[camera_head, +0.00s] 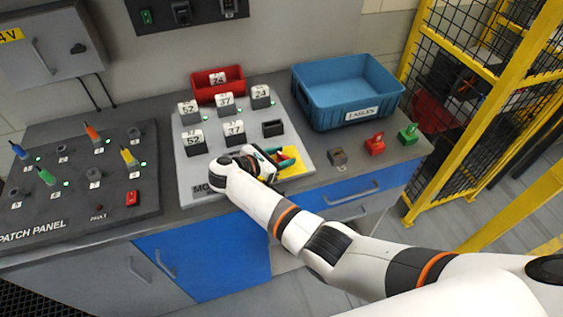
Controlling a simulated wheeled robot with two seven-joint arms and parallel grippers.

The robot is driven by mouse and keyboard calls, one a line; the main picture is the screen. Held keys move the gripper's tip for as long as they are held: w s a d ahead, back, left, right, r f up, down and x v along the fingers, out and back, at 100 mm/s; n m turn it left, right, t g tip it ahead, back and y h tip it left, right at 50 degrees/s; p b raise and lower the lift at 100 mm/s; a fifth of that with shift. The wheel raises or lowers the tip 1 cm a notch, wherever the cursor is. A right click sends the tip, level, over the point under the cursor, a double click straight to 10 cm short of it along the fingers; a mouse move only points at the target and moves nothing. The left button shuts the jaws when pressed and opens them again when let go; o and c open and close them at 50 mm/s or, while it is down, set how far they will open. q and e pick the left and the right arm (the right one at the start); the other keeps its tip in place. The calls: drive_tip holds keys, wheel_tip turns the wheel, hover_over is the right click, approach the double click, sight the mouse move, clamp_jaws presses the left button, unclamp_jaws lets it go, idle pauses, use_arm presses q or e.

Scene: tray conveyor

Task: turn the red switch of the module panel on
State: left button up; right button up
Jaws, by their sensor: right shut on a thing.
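The module panel (183,160) is a light grey sloped board on the bench, carrying several white numbered modules in dark sockets. A yellow plate (294,166) is at its lower right. My right gripper (277,164) reaches over the panel's lower part to this plate. It is shut on the red switch (284,155), of which only a little red shows beside the fingers. The gripper hides most of the switch, so I cannot tell its position. My left gripper is not in view.
A red bin (219,74) stands behind the panel, a blue bin (335,110) behind right. A dark patch panel (80,212) with coloured plugs lies left. A yellow fence (421,90) stands beyond.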

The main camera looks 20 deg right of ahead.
drive_tip(key=m+g+b, duration=0.1)
drive_tip(key=b, duration=0.1)
drive_tip(key=m+g+h+b, duration=0.1)
drive_tip(key=m+g+b, duration=0.1)
drive_tip(key=shift+w+a+f, duration=0.1)
drive_tip(key=shift+w+f, duration=0.05)
drive_tip(key=shift+f, duration=0.15)
drive_tip(key=shift+r+m+g+b, duration=0.2)
drive_tip(key=shift+m+g+b, duration=0.6)
drive_tip(key=shift+g+b, duration=0.4)
drive_tip(key=o, duration=1)
drive_tip(key=shift+r, duration=0.1)
